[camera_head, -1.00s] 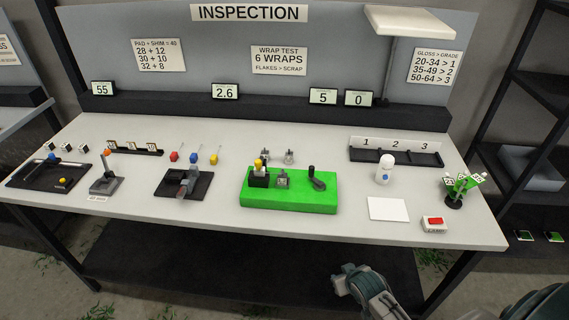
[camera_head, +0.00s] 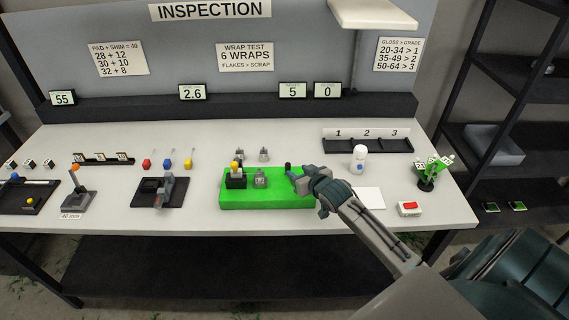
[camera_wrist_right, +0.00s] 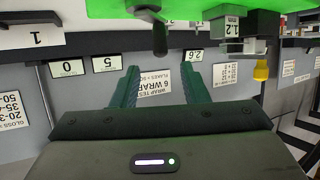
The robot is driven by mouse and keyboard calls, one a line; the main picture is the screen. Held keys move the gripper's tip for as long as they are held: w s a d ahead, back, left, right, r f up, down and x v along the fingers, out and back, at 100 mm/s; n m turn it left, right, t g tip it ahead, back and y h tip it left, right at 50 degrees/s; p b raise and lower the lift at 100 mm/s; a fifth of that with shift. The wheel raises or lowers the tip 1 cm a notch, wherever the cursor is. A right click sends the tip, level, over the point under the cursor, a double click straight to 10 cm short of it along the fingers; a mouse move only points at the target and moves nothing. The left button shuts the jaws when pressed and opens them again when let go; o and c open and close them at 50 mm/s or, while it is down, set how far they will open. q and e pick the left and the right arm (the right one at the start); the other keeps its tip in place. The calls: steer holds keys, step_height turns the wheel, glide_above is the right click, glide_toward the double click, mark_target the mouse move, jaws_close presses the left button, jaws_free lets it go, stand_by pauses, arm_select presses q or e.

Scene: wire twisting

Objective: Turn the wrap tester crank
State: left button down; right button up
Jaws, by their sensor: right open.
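The wrap tester is a bright green block (camera_head: 262,200) on the bench, with a yellow-topped black post (camera_head: 236,177) and a small grey fixture (camera_head: 260,178). Its black crank handle (camera_head: 288,169) stands upright at the block's right end. My right gripper (camera_head: 297,179) is at that end, close to the handle. In the right wrist view, which is upside down, the open fingers (camera_wrist_right: 164,82) are empty. The crank handle (camera_wrist_right: 159,38) shows beyond the fingertips, roughly in line with the gap. Whether they touch the handle is not clear. My left gripper is out of view.
A white bottle (camera_head: 358,159), a white pad (camera_head: 370,197) and a red-button box (camera_head: 409,208) are right of the block. A black fixture (camera_head: 158,193) is left of it. Two small grey parts stand behind the block. Displays (camera_head: 293,90) show 5 and 0.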

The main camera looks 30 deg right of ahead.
mark_target(289, 166)
steer(key=p+x, duration=0.2)
steer(key=x, duration=0.8)
steer(key=shift+f+p, duration=0.15)
steer(key=shift+p, duration=0.25)
jaws_close()
